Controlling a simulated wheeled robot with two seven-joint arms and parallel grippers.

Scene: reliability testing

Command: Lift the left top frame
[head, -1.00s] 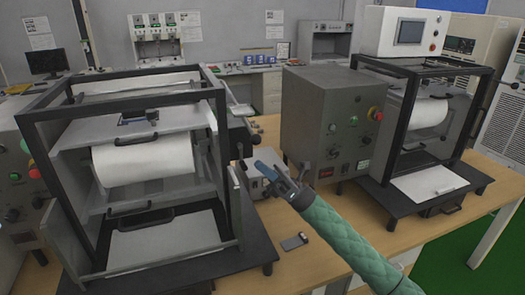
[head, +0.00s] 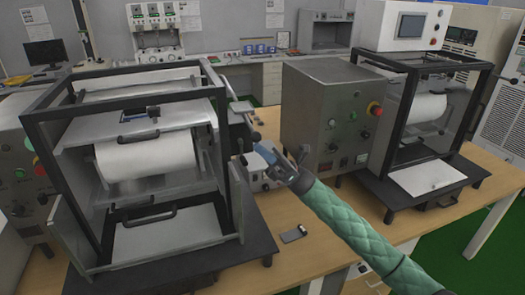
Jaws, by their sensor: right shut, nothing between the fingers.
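The left machine has a black top frame (head: 120,75) made of dark bars around a white roll (head: 145,160). Dark handles show on its front, one on the upper panel (head: 139,138) and one low down (head: 148,216). My right gripper (head: 257,154) is on a green padded arm that comes in from the lower right. It is shut and empty, in the gap between the two machines, apart from the left frame in the picture. My left gripper is not in view.
A grey control box (head: 325,115) and a second framed machine (head: 415,120) stand at the right. A small dark device (head: 293,234) lies on the wooden table (head: 330,225). The front middle of the table is mostly clear.

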